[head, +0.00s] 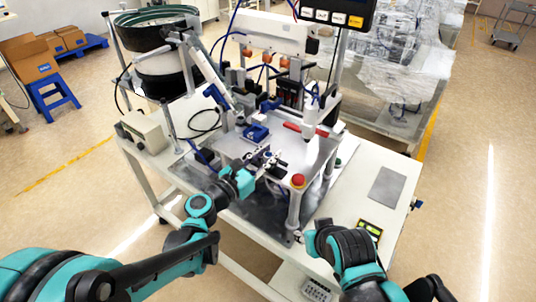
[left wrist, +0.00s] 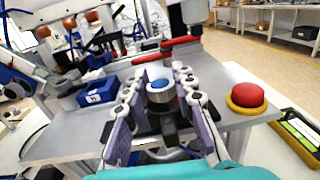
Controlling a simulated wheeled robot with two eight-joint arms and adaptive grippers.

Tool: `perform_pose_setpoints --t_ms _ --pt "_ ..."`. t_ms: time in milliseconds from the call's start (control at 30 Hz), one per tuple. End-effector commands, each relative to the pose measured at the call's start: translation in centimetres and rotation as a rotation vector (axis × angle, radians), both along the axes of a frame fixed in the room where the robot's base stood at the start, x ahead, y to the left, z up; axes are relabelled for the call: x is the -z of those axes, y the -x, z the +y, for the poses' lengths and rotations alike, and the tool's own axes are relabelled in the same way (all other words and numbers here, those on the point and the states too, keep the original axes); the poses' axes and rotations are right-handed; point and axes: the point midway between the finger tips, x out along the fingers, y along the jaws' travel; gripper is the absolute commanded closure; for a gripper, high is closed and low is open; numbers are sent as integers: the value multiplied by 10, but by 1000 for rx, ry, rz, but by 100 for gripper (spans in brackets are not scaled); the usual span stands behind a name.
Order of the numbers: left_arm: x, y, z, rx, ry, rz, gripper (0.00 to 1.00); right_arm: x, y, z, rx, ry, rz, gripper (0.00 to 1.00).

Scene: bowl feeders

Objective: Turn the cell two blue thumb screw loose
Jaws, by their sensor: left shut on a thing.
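My left gripper (head: 266,160) reaches over the front of the machine's grey plate. In the left wrist view its two jointed fingers stand on either side of a short, round metal piece with a blue top, the blue thumb screw (left wrist: 160,86), and are shut on it. The screw looks upright; its lower end is hidden by the gripper. In the head view the fingers cover the screw. My right arm comes in at the lower right; its gripper (head: 301,238) is small and dark by the table's front edge, and its finger state is unclear.
A blue block (head: 256,133) sits on the plate behind the gripper, and a red-handled clamp (head: 305,129) is close behind. A bowl feeder (head: 155,35) stands at the back left.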

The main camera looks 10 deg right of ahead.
Motion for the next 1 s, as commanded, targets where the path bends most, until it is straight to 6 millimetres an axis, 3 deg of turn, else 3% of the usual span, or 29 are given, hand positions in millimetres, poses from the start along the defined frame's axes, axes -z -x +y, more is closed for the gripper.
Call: perform_pose_setpoints --t_ms 600,1000 --pt "0 2 -3 -431 -1 -1 100 2 0 0 0 0 0 60" --pt "0 1 -2 -549 0 0 100 3 0 0 0 0 0 60"
